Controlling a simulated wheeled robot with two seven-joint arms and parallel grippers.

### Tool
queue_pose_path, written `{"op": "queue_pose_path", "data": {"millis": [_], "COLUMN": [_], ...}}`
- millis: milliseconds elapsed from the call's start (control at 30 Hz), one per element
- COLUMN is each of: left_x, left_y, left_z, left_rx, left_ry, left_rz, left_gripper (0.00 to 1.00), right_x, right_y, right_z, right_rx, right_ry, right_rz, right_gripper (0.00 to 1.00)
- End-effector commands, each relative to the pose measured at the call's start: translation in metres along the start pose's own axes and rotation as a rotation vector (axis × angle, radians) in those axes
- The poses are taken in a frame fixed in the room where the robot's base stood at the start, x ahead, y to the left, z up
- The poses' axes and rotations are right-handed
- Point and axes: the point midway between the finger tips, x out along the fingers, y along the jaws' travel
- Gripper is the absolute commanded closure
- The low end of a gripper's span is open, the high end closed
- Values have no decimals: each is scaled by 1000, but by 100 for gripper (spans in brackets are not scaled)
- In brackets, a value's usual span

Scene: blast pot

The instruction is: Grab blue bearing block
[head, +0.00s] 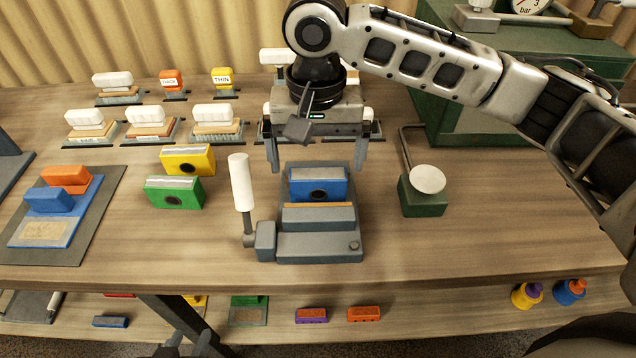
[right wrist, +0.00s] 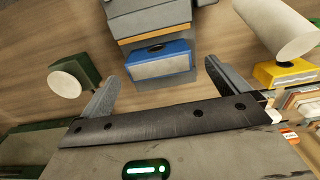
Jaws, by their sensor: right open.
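A blue bearing block (head: 318,191) with a dark round hole in its front face sits in a grey clamp fixture (head: 320,245) on the table, behind its orange-edged jaw. The block also shows in the right wrist view (right wrist: 160,66). My right gripper (head: 317,162) is open and empty, pointing down just above and behind the block. Its fingers are spread wider than the block. In the right wrist view the block lies between and just beyond the fingertips (right wrist: 158,70), with no visible contact. My left gripper is not in view.
The fixture's upright white handle (head: 241,182) stands left of the block. Green (head: 174,193) and yellow (head: 187,160) blocks lie farther left. A green stand with a white disc (head: 428,180) is on the right. White-handled stamps line the back. A blue tray (head: 45,232) holds blue and orange pieces.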

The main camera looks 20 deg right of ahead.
Motion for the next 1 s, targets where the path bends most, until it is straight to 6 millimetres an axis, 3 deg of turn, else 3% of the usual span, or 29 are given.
{"op": "queue_pose_path", "data": {"millis": [167,500,767,967,1000], "left_x": [0,0,2,2,2], "left_y": [0,0,-1,-1,-1], "left_z": [1,0,-4,-5,-5], "left_rx": [2,4,6,7,6], "left_ry": [-1,3,10,12,12], "left_rz": [2,2,1,1,1], "left_gripper": [64,64,64,64,64], "right_x": [12,56,59,59,59], "right_y": [1,3,3,3,3], "right_z": [0,-1,-2,-2,-2], "right_rx": [0,-1,-2,-2,-2], "right_ry": [-1,-1,1,1,1], "right_rz": [1,2,0,0,0], "right_gripper": [0,0,0,50,55]}}
